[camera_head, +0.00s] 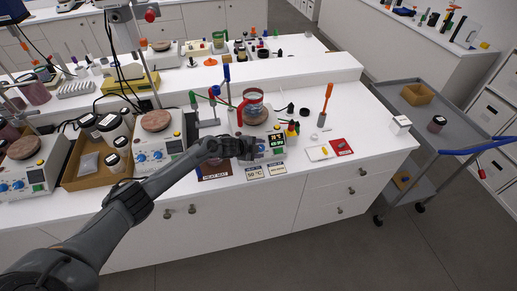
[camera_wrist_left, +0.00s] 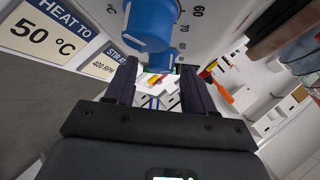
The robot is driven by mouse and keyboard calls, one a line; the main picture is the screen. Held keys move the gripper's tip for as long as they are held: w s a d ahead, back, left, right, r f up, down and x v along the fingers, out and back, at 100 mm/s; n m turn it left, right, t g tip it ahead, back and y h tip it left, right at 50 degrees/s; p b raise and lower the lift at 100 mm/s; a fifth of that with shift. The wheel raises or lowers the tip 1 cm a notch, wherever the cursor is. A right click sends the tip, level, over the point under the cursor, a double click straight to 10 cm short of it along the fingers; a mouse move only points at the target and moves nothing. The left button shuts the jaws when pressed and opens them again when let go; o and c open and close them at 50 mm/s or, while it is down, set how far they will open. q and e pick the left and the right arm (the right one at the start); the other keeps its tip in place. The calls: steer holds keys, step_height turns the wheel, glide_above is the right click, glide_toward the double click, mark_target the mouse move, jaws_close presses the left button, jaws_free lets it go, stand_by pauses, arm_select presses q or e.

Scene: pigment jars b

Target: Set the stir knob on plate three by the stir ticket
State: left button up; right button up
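Plate three (camera_head: 237,122) is the right-hand white hotplate on the near bench, with a glass beaker (camera_head: 252,103) on top and a lit display (camera_head: 277,141). My left gripper (camera_head: 248,148) is in front of its control face and hides the knobs in the head view. In the left wrist view, a large blue knob (camera_wrist_left: 150,22) beside a temperature scale is close above the fingers. A second blue part (camera_wrist_left: 158,62), probably the stir knob, shows between the open fingertips (camera_wrist_left: 158,75); contact cannot be told. The stir ticket (camera_wrist_left: 103,66) reads 400 RPM; it also lies on the bench (camera_head: 278,169).
The heat ticket (camera_wrist_left: 45,30) reads 50 °C. Another hotplate (camera_head: 158,148) and a cardboard tray of jars (camera_head: 82,178) stand left. An orange-handled tool (camera_head: 326,100) and red and white cards (camera_head: 341,147) are right. A grey cart (camera_head: 450,130) stands beyond the bench end.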

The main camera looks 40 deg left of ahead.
stand_by(0.3)
arm_select(q)
steer(key=shift+s+a+r, duration=0.15)
steer(key=shift+s+r, duration=0.15)
steer(key=shift+s, duration=0.1)
steer(key=p+v, duration=0.1)
steer(key=v, duration=0.8)
steer(key=shift+s+r, duration=0.2)
steer(key=shift+s, duration=0.15)
